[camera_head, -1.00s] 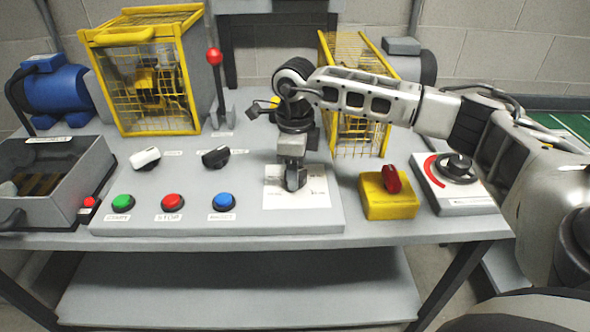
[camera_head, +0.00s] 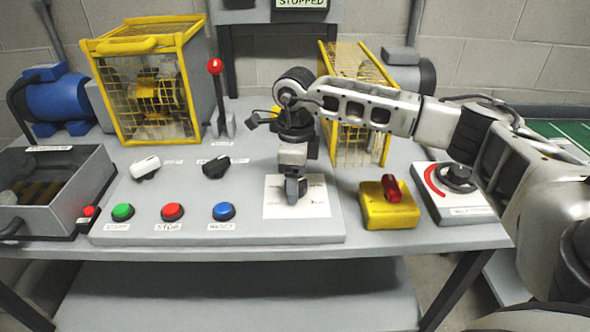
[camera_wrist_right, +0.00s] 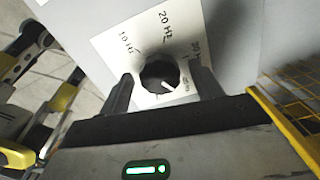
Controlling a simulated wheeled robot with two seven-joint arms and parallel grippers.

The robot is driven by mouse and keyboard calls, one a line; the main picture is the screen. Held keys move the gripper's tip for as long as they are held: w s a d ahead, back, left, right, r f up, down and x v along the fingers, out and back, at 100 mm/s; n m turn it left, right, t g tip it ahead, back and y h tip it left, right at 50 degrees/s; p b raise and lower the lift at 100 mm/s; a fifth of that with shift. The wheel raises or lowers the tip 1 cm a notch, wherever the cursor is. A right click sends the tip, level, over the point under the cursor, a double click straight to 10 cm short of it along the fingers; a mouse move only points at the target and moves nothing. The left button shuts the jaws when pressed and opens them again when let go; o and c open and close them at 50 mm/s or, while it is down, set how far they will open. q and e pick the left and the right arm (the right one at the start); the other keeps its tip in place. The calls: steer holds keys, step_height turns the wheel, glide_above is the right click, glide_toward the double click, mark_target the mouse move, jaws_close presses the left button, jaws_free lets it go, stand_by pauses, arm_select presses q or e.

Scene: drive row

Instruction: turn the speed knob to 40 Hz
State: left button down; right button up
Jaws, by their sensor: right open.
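The speed knob (camera_wrist_right: 158,77) is a round black knob with a white pointer mark, on a white dial plate (camera_wrist_right: 112,42) with Hz labels. My right gripper (camera_wrist_right: 164,84) is open, with one finger on each side of the knob. In the head view, my right gripper (camera_head: 296,190) is over the plate (camera_head: 318,206) and hides the knob. My left gripper is not in view.
Green (camera_head: 122,211), red (camera_head: 172,211) and blue (camera_head: 223,211) buttons sit left of the plate. A red-knobbed lever (camera_head: 216,95) stands behind. A yellow box (camera_head: 388,212) with a red switch and a black dial (camera_head: 459,177) lie to the right. A display reads STOPPED (camera_head: 301,3).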

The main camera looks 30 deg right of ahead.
step_height(320, 180, up, 16)
stand_by(0.4)
stand_by(0.4)
steer(key=shift+f, duration=0.1)
